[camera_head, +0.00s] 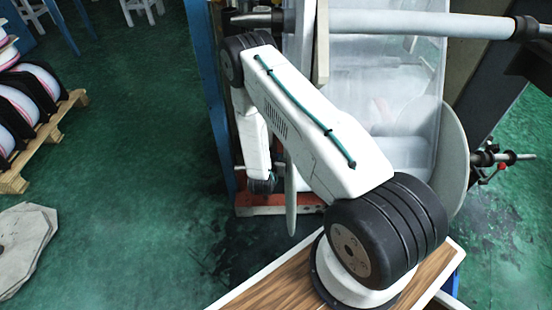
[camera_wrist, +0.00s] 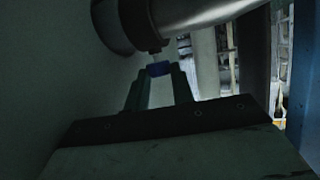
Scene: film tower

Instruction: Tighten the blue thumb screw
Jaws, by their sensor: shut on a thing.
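The blue thumb screw (camera_wrist: 158,69) shows in the wrist view as a small dark blue piece just under a dark collar on a metal shaft (camera_wrist: 200,12). My gripper (camera_wrist: 160,73) is below it, with its two fingers on either side and their tips at the screw. The gripper is shut on the thumb screw. The picture is dark, so the finger contact is hard to make out. In the head view my arm reaches to the film stand, and the gripper and screw are hidden there.
A large pale disc (camera_head: 455,160) and translucent film (camera_head: 385,95) stand right of my arm. A white roller (camera_head: 420,25) crosses the top. A blue post (camera_head: 205,80) is close by on the left. Rolls on a pallet (camera_head: 40,140) stand far left; green floor between is clear.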

